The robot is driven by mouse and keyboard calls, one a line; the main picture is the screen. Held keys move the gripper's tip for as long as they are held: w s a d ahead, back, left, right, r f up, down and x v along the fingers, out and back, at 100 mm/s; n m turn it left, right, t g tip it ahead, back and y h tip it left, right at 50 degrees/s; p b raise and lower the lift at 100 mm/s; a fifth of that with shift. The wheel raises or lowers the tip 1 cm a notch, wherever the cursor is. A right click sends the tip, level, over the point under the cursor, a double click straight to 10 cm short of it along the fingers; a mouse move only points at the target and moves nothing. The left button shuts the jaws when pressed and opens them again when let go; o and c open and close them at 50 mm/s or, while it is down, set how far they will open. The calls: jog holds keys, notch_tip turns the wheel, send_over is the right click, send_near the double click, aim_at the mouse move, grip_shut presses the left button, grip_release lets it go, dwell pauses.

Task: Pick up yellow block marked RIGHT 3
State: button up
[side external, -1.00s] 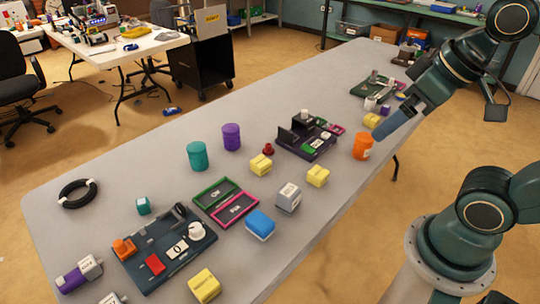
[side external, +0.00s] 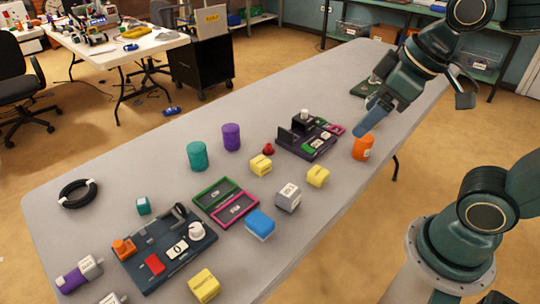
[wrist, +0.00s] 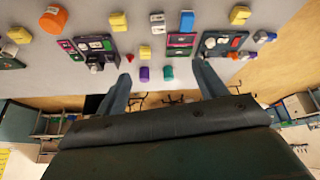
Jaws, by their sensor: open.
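Several yellow blocks lie on the grey table. In the side view, one stands at the middle (side external: 261,165), one just right of it (side external: 317,177), and one at the near edge (side external: 204,286). The wrist view shows these (wrist: 145,52) (wrist: 118,22) (wrist: 240,15) and another at far left (wrist: 19,35), which my arm hides in the side view. Their markings are too small to read, so I cannot tell which is RIGHT 3. My gripper (side external: 362,133) is open and empty, above the table's right part; its spread fingers (wrist: 163,70) show in the wrist view.
An orange cylinder (side external: 362,147) stands near my gripper. A dark purple-based board (side external: 307,139) lies left of it. Teal (side external: 201,156) and purple (side external: 231,137) cylinders, a grey block (side external: 288,197) and a blue block (side external: 260,225) stand around the middle.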

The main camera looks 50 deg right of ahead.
jog(key=w+a+f+n+g+y, duration=0.1)
jog(key=w+a+f+n, duration=0.2)
jog(key=w+a+n, duration=0.3)
jog(key=w+a+f+n+g+y, duration=0.1)
jog(key=w+a+f+n+g, duration=0.1)
jog(key=a+f, duration=0.6)
jog(key=w+a+f+n+g+y, duration=0.1)
jog(key=w+a+f+n+g, duration=0.1)
jog(key=w+a+f+n, duration=0.3)
jog(key=a+f+n, duration=0.1)
jog(key=a+f, duration=0.3)
jog(key=a, duration=0.3)
jog(key=shift+a+n+y, duration=0.3)
jog(key=shift+n+y, duration=0.1)
jog(key=shift+w+f, duration=0.1)
send_near(204, 282)
jog(key=shift+x, duration=2.55)
jog(key=shift+a, duration=0.15)
jog(key=shift+x, duration=2.55)
